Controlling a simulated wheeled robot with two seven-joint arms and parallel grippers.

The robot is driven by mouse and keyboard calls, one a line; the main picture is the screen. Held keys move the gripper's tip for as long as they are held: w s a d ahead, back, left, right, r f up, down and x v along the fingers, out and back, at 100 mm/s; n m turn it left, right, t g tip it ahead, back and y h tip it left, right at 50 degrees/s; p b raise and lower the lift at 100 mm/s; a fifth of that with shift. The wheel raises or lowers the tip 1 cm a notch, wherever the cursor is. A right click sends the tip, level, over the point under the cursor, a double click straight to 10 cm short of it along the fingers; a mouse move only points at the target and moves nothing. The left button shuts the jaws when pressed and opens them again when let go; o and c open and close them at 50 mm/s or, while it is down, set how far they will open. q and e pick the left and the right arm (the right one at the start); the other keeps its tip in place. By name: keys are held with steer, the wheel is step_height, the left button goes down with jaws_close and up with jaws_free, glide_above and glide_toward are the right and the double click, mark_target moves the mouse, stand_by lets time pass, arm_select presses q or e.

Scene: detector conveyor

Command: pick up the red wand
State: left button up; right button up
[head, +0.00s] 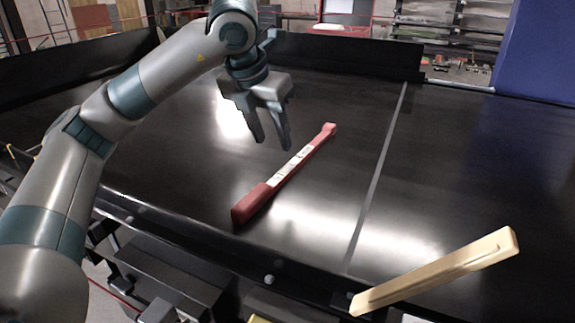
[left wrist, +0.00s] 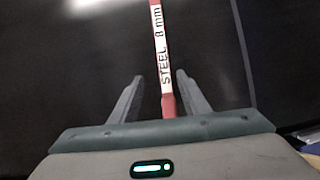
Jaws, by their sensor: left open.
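The red wand (head: 257,199) lies on the black conveyor belt, running from near left to far right, with a white label around its middle. In the left wrist view the wand (left wrist: 168,103) runs between the two fingers, and its label reads "STEEL 8 mm". My left gripper (head: 273,143) is open and empty, with its fingers pointing down above the belt near the wand's far half. In the left wrist view the open gripper (left wrist: 160,78) has a finger on either side of the wand, apart from it. My right gripper is in neither view.
A light seam line (head: 380,165) crosses the black belt (head: 330,95) right of the wand. Low dark side walls (head: 350,52) edge the belt. A blue panel (head: 540,50) stands at the far right.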

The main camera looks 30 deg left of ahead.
mark_target(285, 170)
arm_select(q)
steer(key=p+x, duration=0.1)
steer(key=x, duration=0.2)
steer(key=shift+w+f, duration=0.15)
steer(key=shift+f, duration=0.15)
steer(key=shift+w+f, duration=0.15)
steer(key=shift+f, duration=0.3)
steer(key=f+p, duration=0.2)
steer(key=p, duration=0.1)
steer(key=shift+w+d, duration=0.35)
steer(key=shift+p+x, duration=0.55)
steer(key=shift+x, duration=0.4)
steer(key=shift+w+f, duration=0.2)
steer(key=shift+f, duration=0.4)
jaws_close()
